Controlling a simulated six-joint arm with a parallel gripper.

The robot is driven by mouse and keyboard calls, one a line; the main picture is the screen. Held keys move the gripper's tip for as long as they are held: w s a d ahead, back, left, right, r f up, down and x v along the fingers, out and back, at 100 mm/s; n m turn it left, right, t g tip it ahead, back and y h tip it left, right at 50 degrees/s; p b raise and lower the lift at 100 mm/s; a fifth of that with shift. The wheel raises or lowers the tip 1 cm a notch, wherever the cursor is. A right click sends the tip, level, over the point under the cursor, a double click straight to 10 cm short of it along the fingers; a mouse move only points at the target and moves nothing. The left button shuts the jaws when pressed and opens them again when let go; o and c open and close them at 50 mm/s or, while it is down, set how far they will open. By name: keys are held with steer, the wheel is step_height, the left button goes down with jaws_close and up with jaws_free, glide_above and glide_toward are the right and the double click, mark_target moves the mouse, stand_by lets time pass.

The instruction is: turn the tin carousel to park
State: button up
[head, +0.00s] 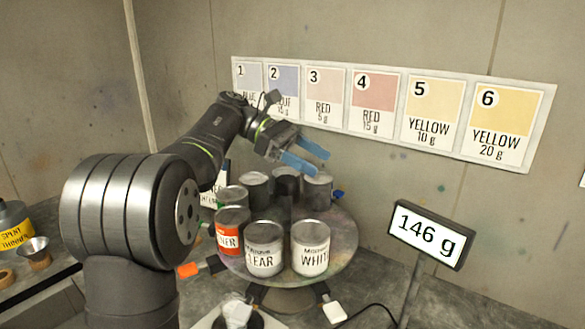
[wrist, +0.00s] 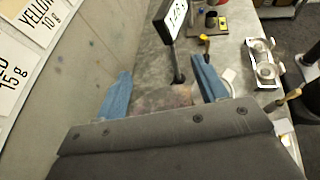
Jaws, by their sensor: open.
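The tin carousel is a round turntable (head: 345,243) with several tins around its rim. The tin labelled CLEAR (head: 264,250) and the tin labelled WHITE (head: 310,250) face the front. A tin with an orange-red label (head: 231,232) sits at the front left. More grey tins, one of them here (head: 318,190), stand at the back. My gripper (head: 306,158) is above the back of the carousel, apart from the tins, with its blue fingers open and empty. In the wrist view my open fingers (wrist: 160,95) show with a bit of the carousel's top (wrist: 165,101) between them; the tins are hidden there.
A display reading 146 g (head: 431,234) stands right of the carousel. A colour chart (head: 400,108) hangs on the wall behind. A spent-thinner container (head: 14,226) and a funnel (head: 34,250) stand at the far left. Orange (head: 188,270) and white (head: 334,312) tabs sit around the carousel.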

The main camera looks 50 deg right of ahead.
steer(key=s+r, duration=0.2)
steer(key=s, duration=0.1)
steer(key=s+r, duration=0.1)
steer(key=shift+s+a, duration=0.25)
steer(key=shift+s, duration=0.1)
